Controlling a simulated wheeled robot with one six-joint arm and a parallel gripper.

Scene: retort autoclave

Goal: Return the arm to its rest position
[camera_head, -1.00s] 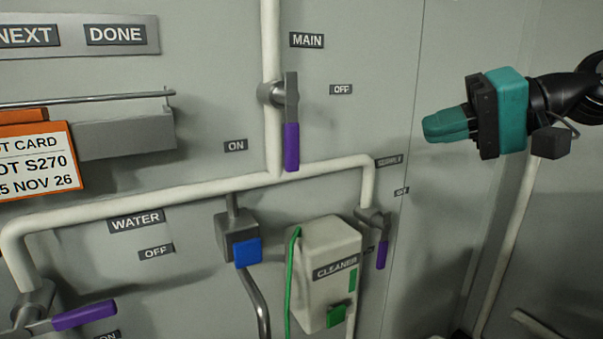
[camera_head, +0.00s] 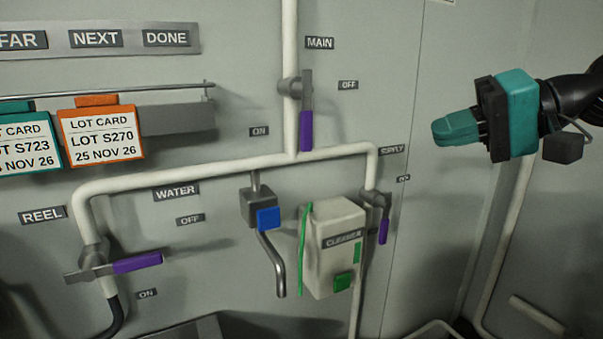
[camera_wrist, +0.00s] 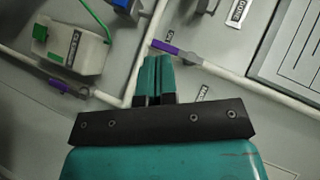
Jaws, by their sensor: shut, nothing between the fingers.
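My gripper (camera_head: 440,134), teal with a black mount, is at the right of the head view. It is raised in front of the grey wall and points left. Its fingers are together and hold nothing. In the wrist view the two teal fingers (camera_wrist: 155,75) lie side by side, and the piped wall shows behind them. My gripper stands apart from the valves and the cleaner box in the head view.
The wall carries white pipes with purple-handled valves: main (camera_head: 306,130), supply (camera_head: 383,230) and water (camera_head: 138,262). A cleaner box (camera_head: 335,250), a blue-buttoned spout (camera_head: 268,218) and lot cards (camera_head: 102,133) hang there.

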